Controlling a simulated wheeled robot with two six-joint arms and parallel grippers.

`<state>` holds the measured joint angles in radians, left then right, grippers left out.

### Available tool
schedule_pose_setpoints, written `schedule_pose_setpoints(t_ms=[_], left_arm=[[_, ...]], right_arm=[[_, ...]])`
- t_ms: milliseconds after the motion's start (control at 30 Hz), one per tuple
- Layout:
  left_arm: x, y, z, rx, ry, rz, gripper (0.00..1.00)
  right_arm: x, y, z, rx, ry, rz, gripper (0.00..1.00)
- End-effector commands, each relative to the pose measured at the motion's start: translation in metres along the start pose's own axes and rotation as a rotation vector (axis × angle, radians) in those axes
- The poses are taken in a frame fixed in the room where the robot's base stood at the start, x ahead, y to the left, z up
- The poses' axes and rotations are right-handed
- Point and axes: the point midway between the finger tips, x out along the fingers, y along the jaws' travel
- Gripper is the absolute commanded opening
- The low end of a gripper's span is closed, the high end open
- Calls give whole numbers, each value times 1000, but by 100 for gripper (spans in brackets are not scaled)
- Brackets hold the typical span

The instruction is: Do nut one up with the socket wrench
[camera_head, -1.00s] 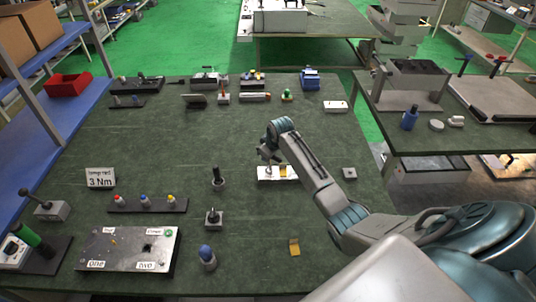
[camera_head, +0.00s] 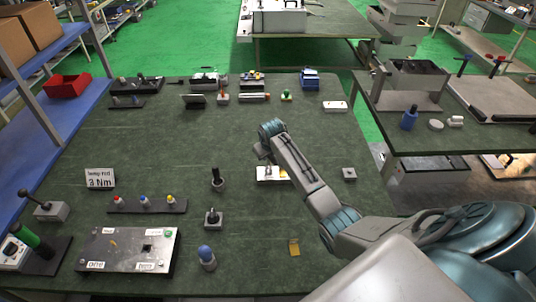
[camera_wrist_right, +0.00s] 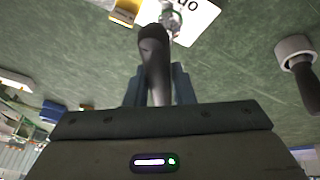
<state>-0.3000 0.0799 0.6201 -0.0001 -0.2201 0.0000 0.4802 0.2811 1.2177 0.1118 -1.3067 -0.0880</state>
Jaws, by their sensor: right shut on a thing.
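My right gripper (camera_head: 264,158) is over the white plate with a yellow block on it, right of the table's middle. In the right wrist view the gripper (camera_wrist_right: 158,90) is shut on a dark-handled tool, which looks like the socket wrench (camera_wrist_right: 154,55). Its metal end is over the white plate (camera_wrist_right: 196,18); I cannot tell whether it touches. The metal panel (camera_head: 112,252) with labels "one" and "two" lies at the front left, far from this gripper. I cannot make out nut one on it. My left gripper is not in view.
A black-handled tool (camera_head: 217,178) stands in a ring left of my right gripper. A block with a knob (camera_head: 212,219) and a blue-topped piece (camera_head: 206,256) stand in front. A "3 Nm" sign (camera_head: 100,179) is at the left. The table between the rear items and the sign is clear.

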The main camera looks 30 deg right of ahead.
Motion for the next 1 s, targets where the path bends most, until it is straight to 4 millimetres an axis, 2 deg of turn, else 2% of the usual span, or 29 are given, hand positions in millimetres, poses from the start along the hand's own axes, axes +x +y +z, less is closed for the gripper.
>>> schedule_pose_setpoints(t_ms=[533, 833, 1000], left_arm=[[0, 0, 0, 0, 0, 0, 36], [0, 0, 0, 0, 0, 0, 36], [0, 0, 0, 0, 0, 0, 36]], right_arm=[[-18, 4, -7, -2, -1, 0, 0], [-20, 4, -8, -4, 0, -1, 0], [-20, 4, -8, -114, 21, -46, 0]])
